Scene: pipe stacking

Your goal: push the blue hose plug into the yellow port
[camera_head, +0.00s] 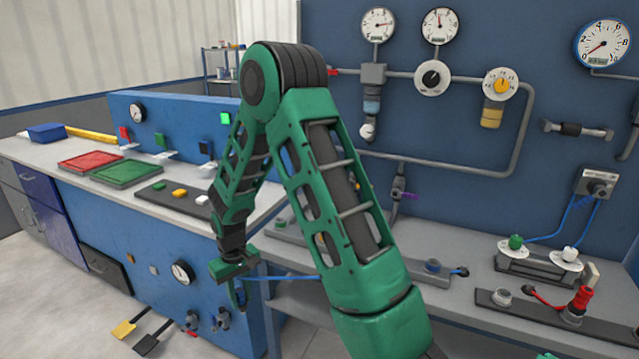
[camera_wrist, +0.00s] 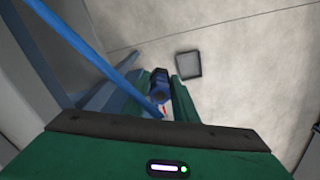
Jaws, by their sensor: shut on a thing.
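My gripper (camera_head: 239,284) hangs at the end of my green arm, pointing down in front of the blue bench side. It is shut on the blue hose plug (camera_wrist: 160,87), which sits between the green fingers in the wrist view. The blue hose (camera_wrist: 92,48) runs from the plug to the upper left there. In the head view the hose (camera_head: 287,277) runs right from the gripper and passes behind my arm. I cannot make out a yellow port for certain; my arm hides part of the right bench.
The blue bench side carries a gauge (camera_head: 182,271) and a grey fitting (camera_head: 222,319) near the gripper. Yellow (camera_head: 124,329) and black (camera_head: 146,344) pedals stand low at the left. The right bench (camera_head: 450,292) holds plugs and hoses. Open floor shows at the lower left.

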